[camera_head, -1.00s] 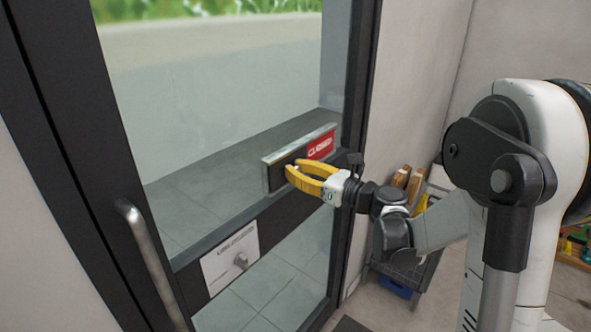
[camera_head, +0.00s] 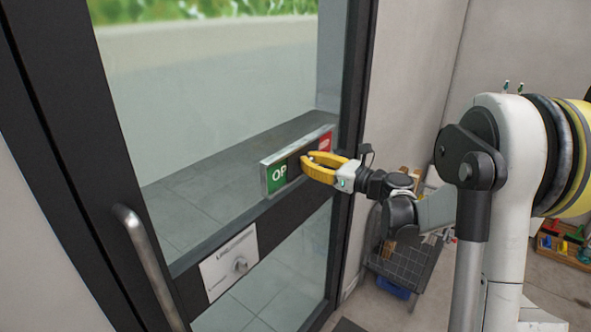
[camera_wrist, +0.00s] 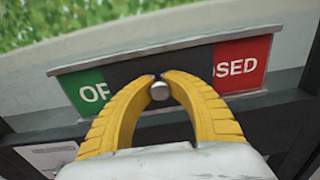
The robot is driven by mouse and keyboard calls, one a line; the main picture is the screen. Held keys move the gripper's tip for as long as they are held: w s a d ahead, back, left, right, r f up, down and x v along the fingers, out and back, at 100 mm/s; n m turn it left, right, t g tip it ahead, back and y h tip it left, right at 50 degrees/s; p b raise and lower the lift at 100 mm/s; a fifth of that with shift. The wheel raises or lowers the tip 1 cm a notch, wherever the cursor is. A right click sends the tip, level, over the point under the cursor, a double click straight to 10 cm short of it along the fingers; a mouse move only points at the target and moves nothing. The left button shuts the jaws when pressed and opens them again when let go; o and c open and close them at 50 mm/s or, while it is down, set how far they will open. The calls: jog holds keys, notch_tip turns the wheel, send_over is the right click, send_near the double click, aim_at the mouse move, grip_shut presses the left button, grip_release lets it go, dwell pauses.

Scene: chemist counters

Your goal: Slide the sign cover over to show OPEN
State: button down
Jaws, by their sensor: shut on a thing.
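The sign (camera_head: 268,176) is a metal-framed holder on the glass door. Its green left end shows "OP" and its red right end (camera_wrist: 243,64) shows "SED" in the wrist view. A black cover (camera_wrist: 140,70) sits across the middle, hiding the rest of both words. My gripper (camera_head: 308,163) has yellow curved fingers, and in the wrist view (camera_wrist: 160,84) their tips are shut on the round metal knob (camera_wrist: 159,91) of the cover.
A long metal door handle (camera_head: 148,265) is at the left. A grey cart (camera_head: 405,262) stands to the right behind my arm.

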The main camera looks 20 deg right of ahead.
jog(key=w+d, duration=0.1)
jog(key=d, duration=0.1)
jog(key=w+d, duration=0.3)
jog(key=d, duration=0.2)
jog(key=shift+w+r, duration=0.15)
jog(key=shift+w, duration=0.25)
jog(key=c, duration=1.2)
grip_release()
jog(key=shift+d, duration=0.15)
jog(key=shift+c, duration=0.2)
jog(key=shift+s, duration=0.1)
send_near(320, 146)
jog(key=v, duration=0.4)
jog(key=shift+s, duration=0.3)
